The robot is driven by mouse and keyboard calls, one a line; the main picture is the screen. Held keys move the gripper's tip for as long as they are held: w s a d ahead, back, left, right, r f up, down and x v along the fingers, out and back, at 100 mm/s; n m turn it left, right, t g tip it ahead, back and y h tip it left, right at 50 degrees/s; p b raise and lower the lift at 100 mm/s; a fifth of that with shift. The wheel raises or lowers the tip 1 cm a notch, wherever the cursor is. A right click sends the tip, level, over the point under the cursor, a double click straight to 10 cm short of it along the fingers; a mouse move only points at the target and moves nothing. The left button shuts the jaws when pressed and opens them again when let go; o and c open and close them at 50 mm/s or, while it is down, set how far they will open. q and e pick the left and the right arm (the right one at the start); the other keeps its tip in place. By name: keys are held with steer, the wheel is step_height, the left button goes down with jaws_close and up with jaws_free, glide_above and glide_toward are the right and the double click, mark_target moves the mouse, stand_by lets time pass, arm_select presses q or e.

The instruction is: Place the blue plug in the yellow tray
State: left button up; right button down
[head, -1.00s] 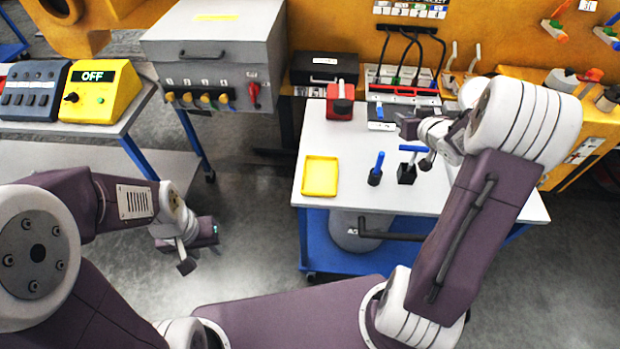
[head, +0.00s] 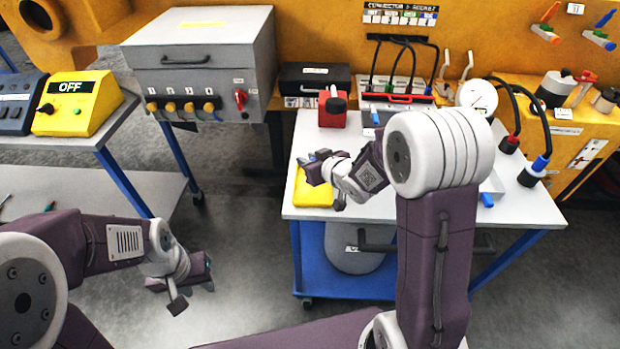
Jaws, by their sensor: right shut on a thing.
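The yellow tray (head: 314,198) lies at the left front of the white-topped cart, partly covered by my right gripper. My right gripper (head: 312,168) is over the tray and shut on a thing. A small bluish bit, taken as the blue plug (head: 323,155), shows at its fingers. Most of the held piece is hidden, and I cannot tell whether it touches the tray. My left gripper (head: 190,291) hangs low over the floor at left, away from the cart. Its finger gap is not clear.
A red block (head: 332,108) stands behind the tray. Cables with red (head: 509,144) and blue (head: 541,164) ends stand at the cart's right. A small blue piece (head: 487,200) shows beside my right arm, which hides the cart's middle. A yellow OFF box (head: 76,103) is at left.

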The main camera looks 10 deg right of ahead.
step_height(320, 180, down, 4)
steer(key=shift+s+r+b, duration=0.15)
steer(key=shift+r+b, duration=0.1)
steer(key=shift+b, duration=0.25)
steer(key=shift+f, duration=0.4)
steer(key=shift+w+r, duration=0.1)
steer(key=shift+w, duration=0.1)
steer(key=shift+s, duration=0.1)
steer(key=shift+f, duration=0.2)
steer(key=c, duration=1.3)
jaws_free()
steer(key=shift+c, duration=0.2)
steer(key=shift+o, duration=0.7)
steer(key=shift+d, duration=0.1)
steer(key=shift+r, duration=0.15)
